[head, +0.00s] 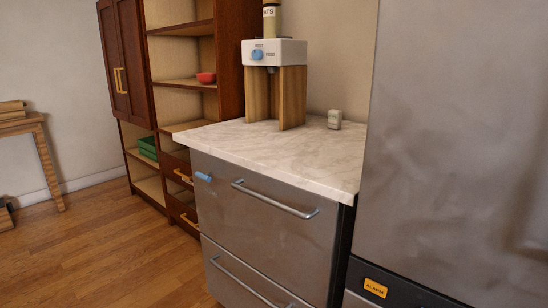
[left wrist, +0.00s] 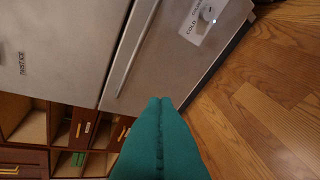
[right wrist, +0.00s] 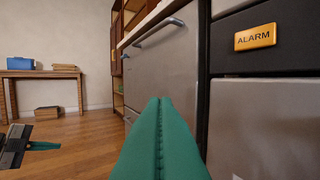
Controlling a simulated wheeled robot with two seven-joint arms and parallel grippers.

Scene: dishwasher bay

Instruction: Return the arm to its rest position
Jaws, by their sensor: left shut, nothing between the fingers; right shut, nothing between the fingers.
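My left gripper (left wrist: 160,104) shows in the left wrist view as two teal fingers pressed together, with nothing between them. Behind it are grey appliance fronts and the wooden floor. My right gripper (right wrist: 159,104) shows in the right wrist view, also with its teal fingers together and empty. It points along the steel drawer front (right wrist: 165,70), and I cannot tell how far off it is. Neither gripper shows in the head view. At the left edge of the right wrist view, part of my other arm with a teal tip is visible.
The steel dishwasher drawers (head: 265,205) have bar handles and stand shut under a marble counter (head: 290,150). A dispenser (head: 275,52) stands on the counter. A tall steel appliance (head: 460,130) is at the right. A wooden shelf unit (head: 180,55) is behind. Wooden floor (head: 110,250) is clear at the left.

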